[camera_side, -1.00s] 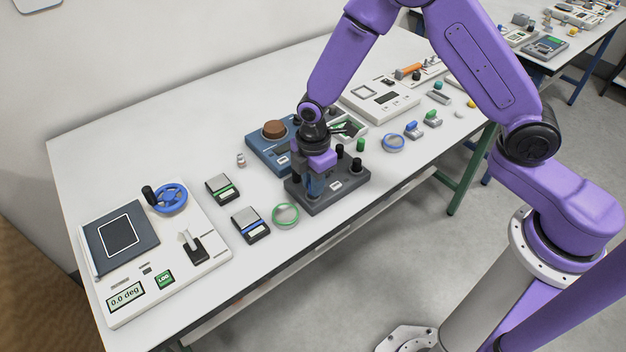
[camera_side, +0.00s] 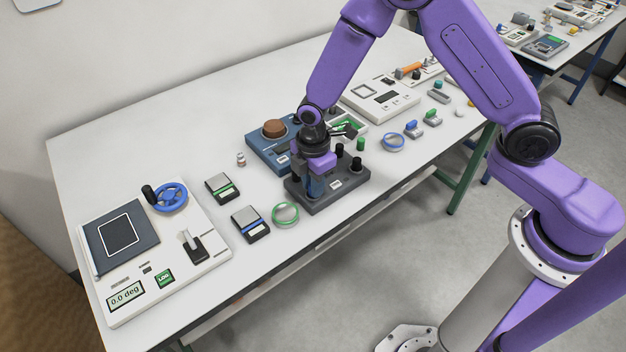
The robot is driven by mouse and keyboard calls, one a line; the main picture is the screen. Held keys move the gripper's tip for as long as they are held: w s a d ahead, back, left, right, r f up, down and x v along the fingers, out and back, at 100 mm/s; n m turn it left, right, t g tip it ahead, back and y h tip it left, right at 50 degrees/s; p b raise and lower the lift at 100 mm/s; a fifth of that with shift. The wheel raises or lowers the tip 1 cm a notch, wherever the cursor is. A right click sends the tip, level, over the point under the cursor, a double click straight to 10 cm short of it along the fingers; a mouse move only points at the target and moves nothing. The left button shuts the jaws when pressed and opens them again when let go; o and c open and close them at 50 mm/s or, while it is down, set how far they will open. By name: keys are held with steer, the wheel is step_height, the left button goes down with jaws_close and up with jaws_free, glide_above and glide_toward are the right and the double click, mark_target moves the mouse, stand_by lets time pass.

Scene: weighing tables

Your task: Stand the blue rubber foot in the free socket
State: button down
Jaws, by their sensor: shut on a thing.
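My gripper (camera_side: 315,190) points down over the left part of a dark grey block (camera_side: 338,197) near the table's front edge. It is shut on the blue rubber foot, which is mostly hidden; only a bluish patch shows low between the jaws. The block carries black feet, one standing at its right (camera_side: 356,165) and another behind it. A dark post shows at the block's left. The free socket cannot be made out; the gripper covers that part of the block. I cannot tell whether the foot touches the block.
A blue scale (camera_side: 255,152) with a brown disc stands close behind the block. A green ring (camera_side: 286,214) and two small scales (camera_side: 250,224) lie to the left. A green cylinder (camera_side: 361,144) and a blue ring (camera_side: 393,142) are to the right. The left back of the table is clear.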

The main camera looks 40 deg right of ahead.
steer(key=shift+f, duration=0.2)
steer(key=c, duration=0.9)
jaws_free()
steer(key=shift+r, duration=0.1)
step_height(320, 180, up, 17)
steer(key=s+d+r+m, duration=0.1)
steer(key=s+d, duration=0.3)
steer(key=s, duration=0.5)
steer(key=s+d+r+m, duration=0.1)
steer(key=s+d, duration=0.3)
steer(key=s, duration=0.4)
steer(key=s+d+m, duration=0.3)
steer(key=s+d, duration=0.2)
steer(key=s, duration=0.4)
steer(key=shift+s+r, duration=0.35)
steer(key=shift+r, duration=0.05)
